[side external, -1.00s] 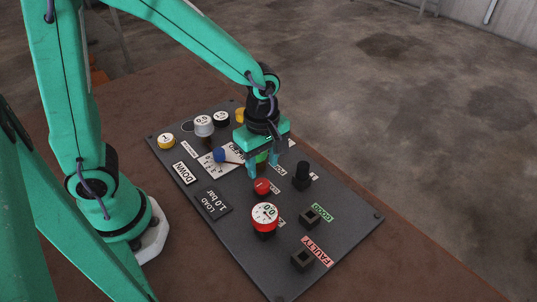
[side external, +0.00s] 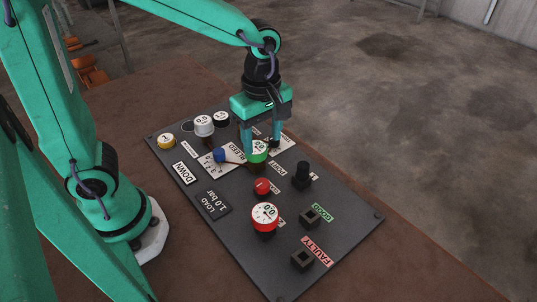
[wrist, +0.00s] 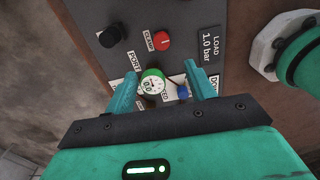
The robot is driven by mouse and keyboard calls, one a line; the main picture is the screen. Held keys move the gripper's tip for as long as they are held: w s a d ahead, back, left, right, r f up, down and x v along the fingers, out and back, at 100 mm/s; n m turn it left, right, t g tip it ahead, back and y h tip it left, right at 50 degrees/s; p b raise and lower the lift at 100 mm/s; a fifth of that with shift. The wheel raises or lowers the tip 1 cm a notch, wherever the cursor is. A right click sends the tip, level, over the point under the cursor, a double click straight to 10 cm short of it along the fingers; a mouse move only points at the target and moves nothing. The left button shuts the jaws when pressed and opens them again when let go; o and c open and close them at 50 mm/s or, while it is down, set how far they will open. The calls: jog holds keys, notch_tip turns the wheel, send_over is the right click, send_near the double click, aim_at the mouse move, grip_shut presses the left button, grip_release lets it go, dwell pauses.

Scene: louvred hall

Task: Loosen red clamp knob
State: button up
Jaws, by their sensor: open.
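The red clamp knob (side external: 262,186) sits low on the dark panel (side external: 225,235), with a white pointer mark on its top. In the wrist view the red knob (wrist: 161,40) is beyond the fingertips, beside the CLAMP label. My gripper (side external: 262,148) is open, pointing down above the panel and behind the red knob in the side view, apart from it. In the wrist view my gripper's fingers (wrist: 158,77) appear on either side of a green-rimmed gauge (wrist: 152,86). The green gauge (side external: 259,151) is partly hidden by a finger in the side view; contact cannot be told.
A red gauge (side external: 265,216) stands just in front of the red knob. A black knob (side external: 301,176) is to its right, and a blue-headed lever (side external: 220,155) to its left. Square sockets (side external: 309,217) stand near the GOOD and FAULTY labels.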

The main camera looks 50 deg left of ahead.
aim_at(262, 183)
notch_tip(262, 183, down, 6)
jog(key=m, duration=1.7)
jog(key=shift+s+r+m, duration=0.15)
jog(key=shift+r+m, duration=0.1)
jog(key=shift+m, duration=0.05)
jog(key=shift+f, duration=0.1)
jog(key=shift+f, duration=4.05)
jog(key=shift+f, duration=0.15)
jog(key=shift+f, duration=0.7)
